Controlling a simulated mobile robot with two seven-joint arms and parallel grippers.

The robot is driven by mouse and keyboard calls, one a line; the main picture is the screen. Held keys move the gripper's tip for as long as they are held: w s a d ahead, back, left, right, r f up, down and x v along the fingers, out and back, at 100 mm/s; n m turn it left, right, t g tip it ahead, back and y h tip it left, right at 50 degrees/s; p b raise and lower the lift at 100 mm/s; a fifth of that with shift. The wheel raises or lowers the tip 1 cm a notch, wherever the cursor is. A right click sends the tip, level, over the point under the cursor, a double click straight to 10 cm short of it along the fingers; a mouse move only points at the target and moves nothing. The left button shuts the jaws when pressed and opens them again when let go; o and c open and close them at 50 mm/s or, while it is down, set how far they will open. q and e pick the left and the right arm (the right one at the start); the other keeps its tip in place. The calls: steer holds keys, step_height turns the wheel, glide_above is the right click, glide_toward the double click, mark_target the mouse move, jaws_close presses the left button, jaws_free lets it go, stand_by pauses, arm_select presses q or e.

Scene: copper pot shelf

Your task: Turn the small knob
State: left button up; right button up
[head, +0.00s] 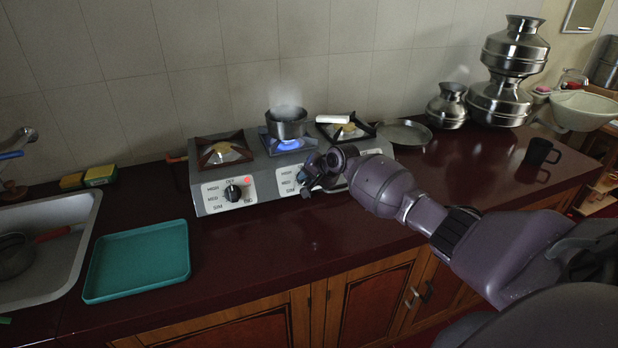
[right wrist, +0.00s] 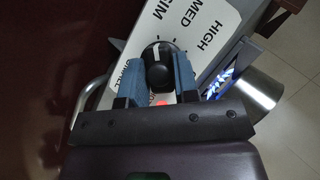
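The small knob (right wrist: 157,74) is a round black dial with a white pointer line, on a white panel lettered SIM, MED and HIGH. In the right wrist view the two blue fingers of my right gripper (right wrist: 160,76) stand close against either side of it, with almost no gap. In the head view my right gripper (head: 308,180) is at the front of the stove (head: 212,207), at the middle of its panel, and hides that knob. Another black knob (head: 232,193) shows on the left of the panel. My left gripper is out of view.
A steaming steel pot (head: 286,122) stands over a blue flame on the middle burner. A teal tray (head: 138,262) lies on the dark red counter, right of the sink (head: 75,210). A black mug (head: 541,152) and steel pots (head: 500,97) stand at the right.

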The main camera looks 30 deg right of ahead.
steer(key=o, duration=0.4)
steer(key=shift+c, duration=0.2)
steer(key=shift+s+d+r, duration=0.1)
steer(key=shift+s+r, duration=0.25)
steer(key=p+v, duration=0.1)
steer(key=v, duration=0.8)
steer(key=shift+s+p, duration=0.35)
steer(key=shift+r, duration=0.15)
